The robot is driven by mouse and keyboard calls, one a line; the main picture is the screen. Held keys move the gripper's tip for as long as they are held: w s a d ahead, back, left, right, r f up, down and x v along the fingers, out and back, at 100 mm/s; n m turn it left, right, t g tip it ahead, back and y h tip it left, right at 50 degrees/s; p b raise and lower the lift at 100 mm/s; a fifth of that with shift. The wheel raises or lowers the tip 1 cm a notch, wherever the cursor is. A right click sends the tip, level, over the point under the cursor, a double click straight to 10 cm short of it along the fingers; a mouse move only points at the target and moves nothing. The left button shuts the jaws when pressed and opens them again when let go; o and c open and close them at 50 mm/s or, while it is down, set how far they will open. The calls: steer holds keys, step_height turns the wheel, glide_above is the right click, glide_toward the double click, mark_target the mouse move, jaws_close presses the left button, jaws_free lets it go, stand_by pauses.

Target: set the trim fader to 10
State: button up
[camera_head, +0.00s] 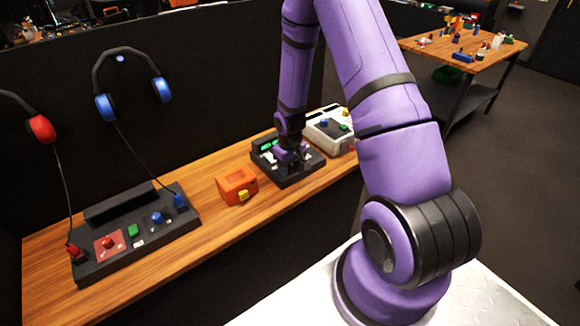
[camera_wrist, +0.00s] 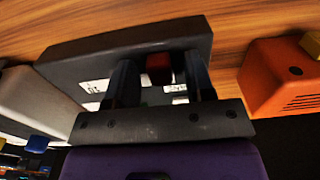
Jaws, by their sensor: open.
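A dark red block (camera_wrist: 159,66) shows between the fingers, with gaps visible on both sides. I cannot tell whether this block is the trim fader's cap, and I cannot read the fader's setting.
An orange box (camera_head: 237,184) with a yellow part stands left of the panel. A pale device (camera_head: 329,131) with colored knobs stands close on its right. A longer black panel (camera_head: 135,232) with a red and a green control lies farther left. Headphones (camera_head: 130,75) hang on the dark partition.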

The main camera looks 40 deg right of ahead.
mark_target(313, 160)
jaws_close()
steer(key=d, duration=1)
steer(key=shift+w, duration=0.2)
jaws_free()
step_height(313, 160, up, 11)
stand_by(0.5)
steer(key=shift+f, duration=0.1)
stand_by(0.3)
